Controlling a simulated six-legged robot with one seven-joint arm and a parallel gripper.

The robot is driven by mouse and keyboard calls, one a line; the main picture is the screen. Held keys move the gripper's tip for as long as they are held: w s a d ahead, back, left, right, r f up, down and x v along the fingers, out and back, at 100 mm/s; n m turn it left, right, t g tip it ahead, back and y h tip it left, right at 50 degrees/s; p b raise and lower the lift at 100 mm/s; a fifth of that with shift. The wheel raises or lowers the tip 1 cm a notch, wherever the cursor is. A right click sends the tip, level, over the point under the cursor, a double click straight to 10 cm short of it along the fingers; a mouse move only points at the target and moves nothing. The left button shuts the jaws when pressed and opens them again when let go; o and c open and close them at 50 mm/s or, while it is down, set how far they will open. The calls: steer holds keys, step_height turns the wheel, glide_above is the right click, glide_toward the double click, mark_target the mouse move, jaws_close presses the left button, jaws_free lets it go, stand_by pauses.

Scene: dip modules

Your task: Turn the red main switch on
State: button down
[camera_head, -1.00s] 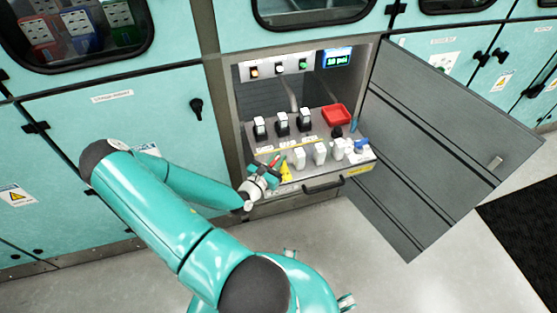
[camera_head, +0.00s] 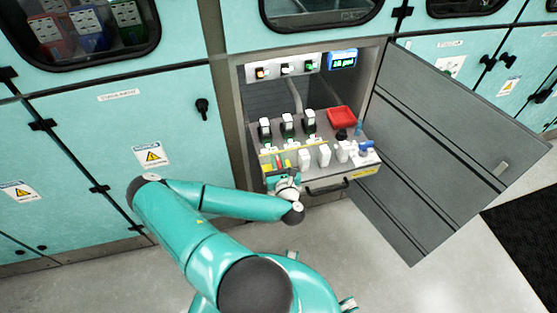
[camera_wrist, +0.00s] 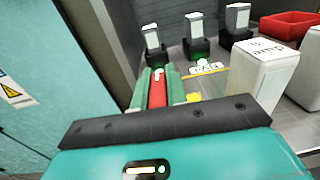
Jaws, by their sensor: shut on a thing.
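The red switch handle (camera_wrist: 158,92) shows as a red bar between my gripper's two green fingers in the wrist view. My gripper (camera_wrist: 159,88) is shut on it. In the head view my gripper (camera_head: 279,163) reaches the front left of the panel shelf, and the red handle is only a small patch there. A bit of yellow (camera_wrist: 193,97) shows beside the right finger. The base of the switch is mostly hidden by my gripper, so its exact setting cannot be read.
Three black-and-white modules (camera_head: 287,125) stand in a row behind. White blocks (camera_head: 324,155) and a red tray (camera_head: 341,117) lie to the right. The open grey door (camera_head: 450,150) bounds the right side.

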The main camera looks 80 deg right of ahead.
steer(key=shift+w+n+t+y, duration=0.15)
steer(key=shift+n+t+y, duration=0.2)
steer(key=shift+t, duration=0.25)
steer(key=c, duration=1.4)
jaws_free()
steer(key=shift+a, duration=0.15)
